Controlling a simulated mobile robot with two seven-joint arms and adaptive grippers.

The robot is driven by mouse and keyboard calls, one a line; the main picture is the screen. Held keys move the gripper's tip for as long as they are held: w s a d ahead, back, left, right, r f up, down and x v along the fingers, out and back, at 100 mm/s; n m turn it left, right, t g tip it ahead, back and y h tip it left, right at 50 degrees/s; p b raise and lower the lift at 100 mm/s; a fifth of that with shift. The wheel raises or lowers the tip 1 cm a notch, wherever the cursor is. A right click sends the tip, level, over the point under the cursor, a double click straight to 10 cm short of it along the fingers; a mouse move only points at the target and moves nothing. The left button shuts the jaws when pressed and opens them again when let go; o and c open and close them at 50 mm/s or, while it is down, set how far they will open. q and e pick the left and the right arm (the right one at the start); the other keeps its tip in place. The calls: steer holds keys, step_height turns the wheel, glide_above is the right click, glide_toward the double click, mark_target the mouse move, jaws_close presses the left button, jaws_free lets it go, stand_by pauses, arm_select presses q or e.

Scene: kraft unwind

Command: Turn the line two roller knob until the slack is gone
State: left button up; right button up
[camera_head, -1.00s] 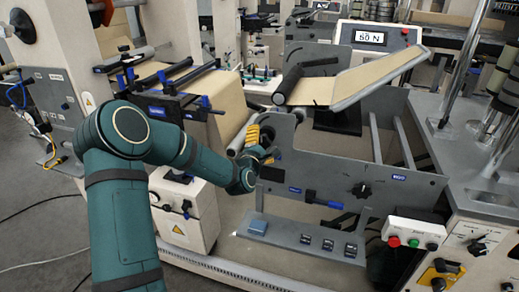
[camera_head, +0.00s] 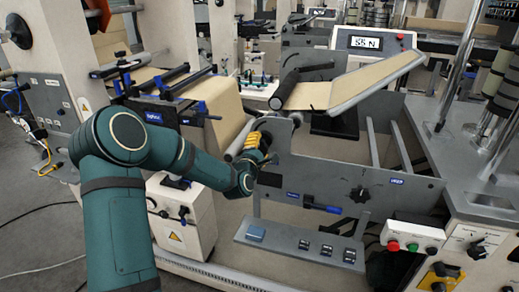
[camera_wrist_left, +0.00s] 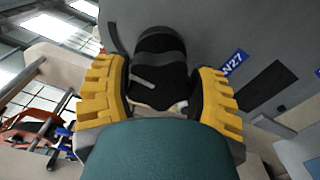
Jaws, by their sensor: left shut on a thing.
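The roller knob is a ribbed black knob (camera_wrist_left: 158,65) with a pale pointer bar, on the grey side plate in the left wrist view. My left gripper (camera_head: 257,144) has its yellow fingers shut on it, one on each side. In the head view the fingers and wrist hide the knob. The brown kraft web (camera_head: 226,106) hangs left of the plate and runs down toward a roller beside my gripper. The tension display (camera_head: 367,43) appears to read 55 N. My right gripper is not in view.
The grey side plate (camera_head: 320,172) carries a blue-handled lever (camera_head: 320,205) and another black knob (camera_head: 360,194). A box with red and green buttons (camera_head: 412,238) stands at lower right. A shelf (camera_head: 298,243) juts out below the plate.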

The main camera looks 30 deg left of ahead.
arm_select(q)
steer(key=shift+f+m+b, duration=0.1)
steer(key=shift+m+b, duration=0.7)
steer(key=shift+m, duration=0.7)
steer(key=m, duration=0.5)
steer(key=shift+m, duration=0.4)
steer(key=o, duration=1.2)
steer(key=shift+s, duration=0.15)
steer(key=shift+v, duration=3.4)
